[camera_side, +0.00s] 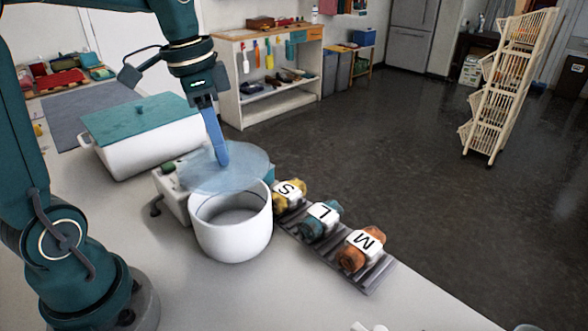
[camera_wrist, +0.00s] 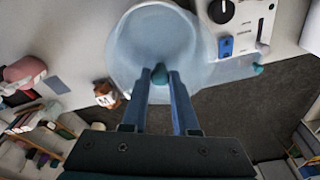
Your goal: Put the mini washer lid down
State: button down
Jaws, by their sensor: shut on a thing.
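The lid (camera_side: 247,165) is a translucent pale blue disc, held roughly level. My gripper (camera_side: 221,160) points down and is shut on the lid's small teal knob (camera_wrist: 160,74), which shows between the fingertips in the wrist view. The mini washer's white round tub (camera_side: 230,236) stands on the counter with its top open. In the wrist view the lid (camera_wrist: 135,35) fills the top middle beside the control panel (camera_wrist: 245,22).
Cloth rolls marked S (camera_side: 290,195), L (camera_side: 322,221) and M (camera_side: 360,249) lie on a grey slatted rack (camera_side: 374,281) right of the tub. A white bin (camera_side: 155,150) with a teal cover stands behind left.

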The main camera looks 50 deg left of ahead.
jog(key=s+d+f+m+g, duration=0.1)
jog(key=s+d+f+m, duration=0.2)
jog(key=d, duration=0.5)
jog(key=s+d+f+m, duration=0.1)
jog(key=d+f+m, duration=0.1)
jog(key=d+m, duration=0.55)
jog(key=shift+n+h, duration=0.3)
jog(key=shift+n, duration=0.55)
jog(key=shift+s+d+f, duration=0.1)
jog(key=shift+d+f, duration=0.05)
jog(key=shift+f, duration=1.5)
jog(key=shift+w+d+f, duration=0.1)
jog(key=shift+d+f, duration=0.1)
jog(key=shift+f, duration=1.5)
jog(key=shift+s+d+f, duration=0.1)
jog(key=shift+d+f, duration=0.05)
jog(key=shift+f, duration=1.5)
jog(key=shift+f, duration=0.1)
jog(key=c, duration=0.7)
grip_release()
